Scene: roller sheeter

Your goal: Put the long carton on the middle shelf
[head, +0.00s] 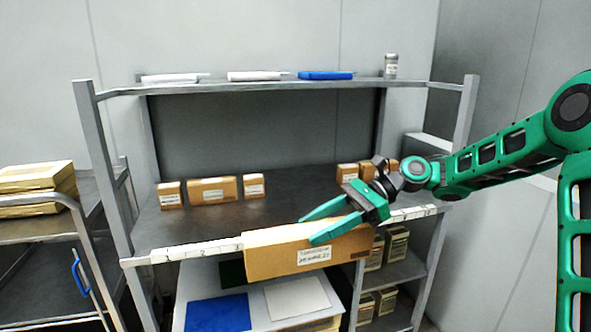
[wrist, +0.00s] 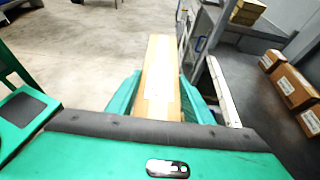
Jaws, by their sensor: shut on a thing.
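The long carton (head: 285,257) is a brown box with a white label, in front of the front edge of the middle shelf (head: 290,195). My gripper (head: 318,222) is shut on it near its right end, with green fingers on either side. In the wrist view the carton (wrist: 160,75) stretches away between the two fingers (wrist: 160,100). The carton hides part of the shelf's numbered edge strip. I cannot tell whether it touches the shelf edge.
Small cartons (head: 212,189) stand at the shelf's left, others (head: 347,173) at the right behind my gripper. The shelf's middle is clear. The top shelf (head: 260,87) holds flat items and a jar (head: 391,66). A cart (head: 35,235) with boxes stands left.

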